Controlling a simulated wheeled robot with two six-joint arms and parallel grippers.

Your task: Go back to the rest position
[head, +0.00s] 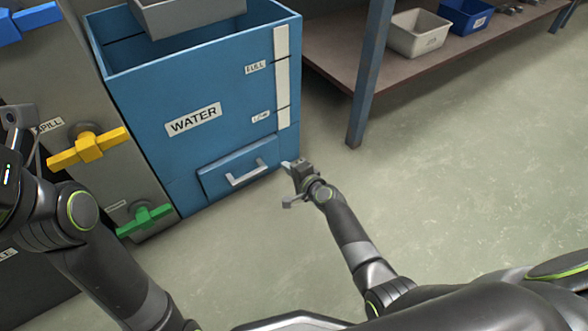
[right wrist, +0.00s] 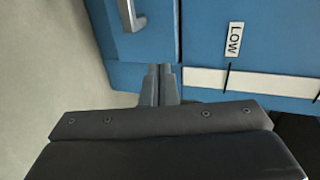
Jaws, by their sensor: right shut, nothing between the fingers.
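My right gripper (head: 287,166) is shut and empty, just in front of the lower right corner of the blue water tank (head: 150,98). In the right wrist view its closed fingers (right wrist: 160,72) point at the tank's lower edge, with the LOW label (right wrist: 234,39) to their right. I cannot tell if the fingertips touch the tank. My left arm (head: 100,270) comes in at the left of the head view; its gripper cannot be made out.
The tank has a drawer with a silver handle (head: 248,174). Left of it are a yellow valve (head: 88,147) and a green valve (head: 144,220). A shelf (head: 335,62) with a blue post (head: 368,75) and bins (head: 418,34) stands at the right. The floor (head: 450,180) is clear.

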